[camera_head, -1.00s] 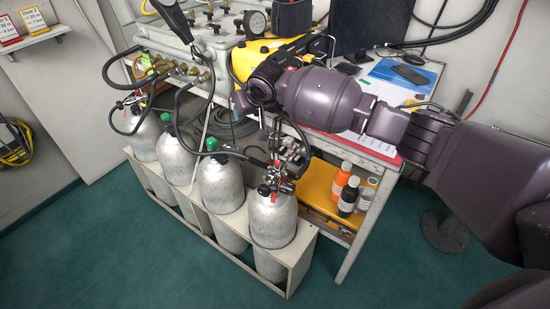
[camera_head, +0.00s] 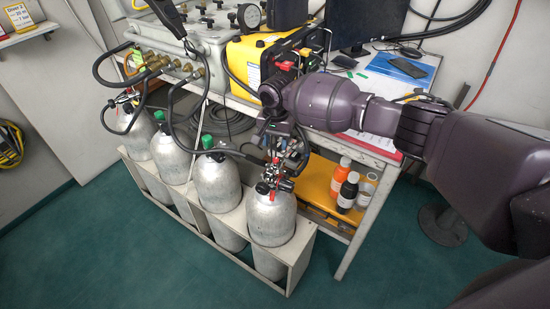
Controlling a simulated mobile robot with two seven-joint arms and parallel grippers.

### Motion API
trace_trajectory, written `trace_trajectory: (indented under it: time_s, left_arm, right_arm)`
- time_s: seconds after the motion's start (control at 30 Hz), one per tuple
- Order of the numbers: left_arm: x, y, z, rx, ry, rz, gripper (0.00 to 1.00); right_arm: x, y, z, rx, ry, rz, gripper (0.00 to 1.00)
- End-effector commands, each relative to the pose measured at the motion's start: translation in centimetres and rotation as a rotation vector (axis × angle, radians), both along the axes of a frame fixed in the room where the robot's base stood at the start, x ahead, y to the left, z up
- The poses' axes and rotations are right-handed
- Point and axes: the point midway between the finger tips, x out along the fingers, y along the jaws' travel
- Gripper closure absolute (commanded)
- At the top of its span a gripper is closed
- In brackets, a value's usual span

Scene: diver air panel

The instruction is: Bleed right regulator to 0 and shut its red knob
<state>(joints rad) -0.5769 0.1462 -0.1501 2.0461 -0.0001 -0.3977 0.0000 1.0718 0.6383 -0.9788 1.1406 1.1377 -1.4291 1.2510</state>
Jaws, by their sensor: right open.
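The right regulator with its red knob (camera_head: 264,188) sits on top of the front right grey cylinder (camera_head: 271,217). Its black hose loops up and left towards the air panel (camera_head: 185,62). My right gripper (camera_head: 276,152) points down just above the regulator, its jaws open. The small dark fingers overlap the regulator's fittings, so I cannot tell whether they touch. The regulator's gauge reading is too small to make out. Another regulator (camera_head: 128,97) with red parts sits on the far left cylinder. My left gripper is not in view.
Two cylinders with green caps (camera_head: 207,142) stand between the end ones in a white rack (camera_head: 291,262). A yellow case (camera_head: 250,52) and a bench (camera_head: 384,165) stand behind. Bottles (camera_head: 348,190) are on the lower shelf. The green floor in front is clear.

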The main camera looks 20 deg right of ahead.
Motion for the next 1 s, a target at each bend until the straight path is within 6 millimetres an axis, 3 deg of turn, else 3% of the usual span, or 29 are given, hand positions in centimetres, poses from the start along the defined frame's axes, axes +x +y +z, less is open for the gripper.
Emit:
trace_trajectory:
  time_s: [0.03, 0.1, 0.4, 0.87, 1.0]
  left_arm:
    - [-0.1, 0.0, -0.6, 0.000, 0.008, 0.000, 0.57]
    - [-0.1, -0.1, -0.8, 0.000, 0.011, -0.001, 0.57]
    - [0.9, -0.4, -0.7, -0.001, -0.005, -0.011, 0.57]
    - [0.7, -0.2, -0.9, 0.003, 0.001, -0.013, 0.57]
    - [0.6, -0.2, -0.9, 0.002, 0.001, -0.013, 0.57]
  right_arm:
    - [-0.1, 0.0, -1.5, -0.001, 0.007, 0.000, 0.52]
    - [-0.1, 0.0, -2.8, -0.001, 0.006, 0.001, 0.52]
    - [0.0, 0.0, -6.5, 0.000, 0.003, 0.001, 0.52]
    - [0.0, 0.0, -7.1, 0.000, -0.001, 0.002, 0.52]
    - [0.0, 0.0, -7.1, 0.000, -0.001, 0.002, 0.74]
